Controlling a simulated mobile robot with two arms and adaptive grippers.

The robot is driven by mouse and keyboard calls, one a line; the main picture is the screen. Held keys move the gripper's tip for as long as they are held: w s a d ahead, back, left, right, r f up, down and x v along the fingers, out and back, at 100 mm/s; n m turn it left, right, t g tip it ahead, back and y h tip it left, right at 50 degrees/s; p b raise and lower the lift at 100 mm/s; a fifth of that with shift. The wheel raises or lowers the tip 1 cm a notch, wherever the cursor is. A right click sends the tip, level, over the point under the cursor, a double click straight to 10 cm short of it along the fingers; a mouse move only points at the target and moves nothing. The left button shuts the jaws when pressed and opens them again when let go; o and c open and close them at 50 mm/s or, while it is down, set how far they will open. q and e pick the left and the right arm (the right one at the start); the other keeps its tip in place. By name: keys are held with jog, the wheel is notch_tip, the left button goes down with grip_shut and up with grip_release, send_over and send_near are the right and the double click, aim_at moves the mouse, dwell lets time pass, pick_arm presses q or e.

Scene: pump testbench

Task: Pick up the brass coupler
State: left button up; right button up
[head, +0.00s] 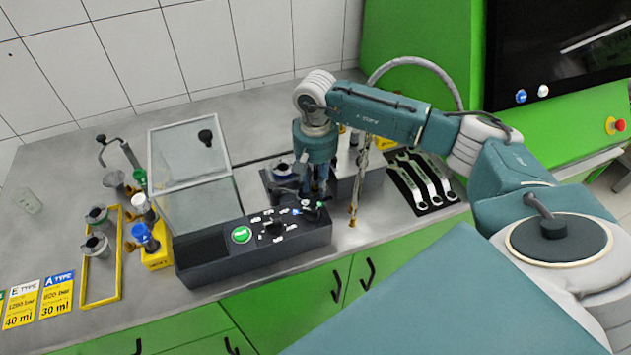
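A slim brass-coloured piece, which looks like the brass coupler (353,210), stands out in front of the grey block on the bench, with a thin metal length rising above it. My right arm comes in from the right, and my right gripper (306,190) points down just behind the control box. It is left of the brass piece and apart from it. Its fingers are small and dark against the fittings behind, so I cannot tell whether they are open or hold anything. My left gripper is not in view.
A control box (265,244) with a clear-lidded chamber (190,165) stands in the middle. Wrenches (428,180) lie in a dark tray at right. A yellow frame (101,280) and small fittings are at left. A grey hose (420,62) arches behind my arm.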

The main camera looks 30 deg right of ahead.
jog(key=c, duration=0.7)
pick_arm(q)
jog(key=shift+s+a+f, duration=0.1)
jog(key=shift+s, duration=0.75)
pick_arm(e)
jog(key=shift+r, duration=0.1)
grip_shut()
jog(key=shift+r, duration=0.1)
